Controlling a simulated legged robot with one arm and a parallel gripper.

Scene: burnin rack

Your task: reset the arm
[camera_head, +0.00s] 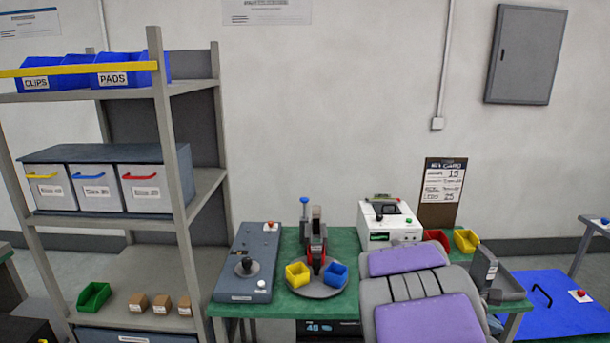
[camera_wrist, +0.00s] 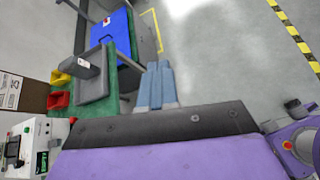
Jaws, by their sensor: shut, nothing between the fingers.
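My gripper (camera_wrist: 160,66) shows in the wrist view as two grey-blue fingers side by side, past the edge of a dark and purple housing. The fingers are shut with nothing between them. They point toward open grey floor beside the green-topped bench, apart from everything on it. In the head view purple and grey parts of my own body cover the bench's front right, and I cannot make out the fingers there.
The green bench (camera_head: 350,303) holds a grey control box (camera_head: 250,262), a turntable with yellow (camera_head: 298,273) and blue (camera_head: 335,273) bins, a white instrument (camera_head: 390,222) and a grey fixture (camera_head: 484,268). A shelf rack (camera_head: 165,150) stands left. A blue surface (camera_head: 560,305) lies right.

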